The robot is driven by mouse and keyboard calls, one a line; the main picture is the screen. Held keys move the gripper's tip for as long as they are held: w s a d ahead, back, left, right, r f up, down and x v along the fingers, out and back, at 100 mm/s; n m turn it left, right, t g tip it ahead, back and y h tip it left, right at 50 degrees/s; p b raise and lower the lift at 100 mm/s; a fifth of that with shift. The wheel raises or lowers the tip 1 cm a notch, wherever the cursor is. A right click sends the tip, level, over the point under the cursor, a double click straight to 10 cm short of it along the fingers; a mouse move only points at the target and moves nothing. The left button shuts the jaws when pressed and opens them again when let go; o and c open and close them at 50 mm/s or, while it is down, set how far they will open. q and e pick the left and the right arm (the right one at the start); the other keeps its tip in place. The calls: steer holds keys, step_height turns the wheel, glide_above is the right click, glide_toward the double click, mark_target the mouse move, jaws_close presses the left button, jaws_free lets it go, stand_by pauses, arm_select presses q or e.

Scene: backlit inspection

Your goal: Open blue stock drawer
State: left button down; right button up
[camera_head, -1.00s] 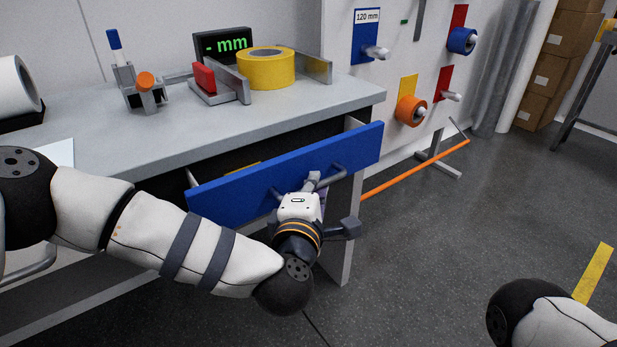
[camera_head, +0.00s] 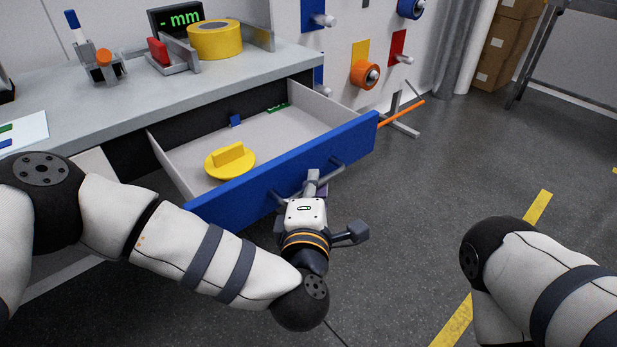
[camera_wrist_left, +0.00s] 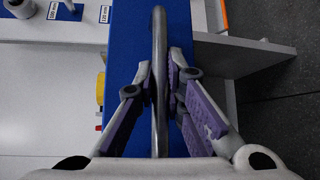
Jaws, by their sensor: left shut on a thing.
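The blue stock drawer (camera_head: 230,197) is pulled well out from under the grey bench in the head view, and its pale inside shows. A grey bar handle (camera_head: 290,190) runs along its blue front. My left gripper (camera_head: 313,183) is at the handle. In the left wrist view its purple-padded fingers (camera_wrist_left: 162,88) are closed on both sides of the handle bar (camera_wrist_left: 160,45). My right arm shows at the lower right of the head view, but its gripper is out of the picture.
Inside the drawer lie a yellow round piece with a raised grip (camera_head: 230,160), a small blue piece (camera_head: 235,121) and a green piece (camera_head: 278,107). On the bench (camera_head: 140,100) stands a yellow tape roll (camera_head: 215,40). Open floor lies to the right.

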stand_by(0.3)
arm_select(q)
steer(key=c, duration=1.7)
jaws_free()
steer(key=shift+o, duration=0.2)
steer(key=v, duration=1.2)
steer(key=shift+s, duration=0.1)
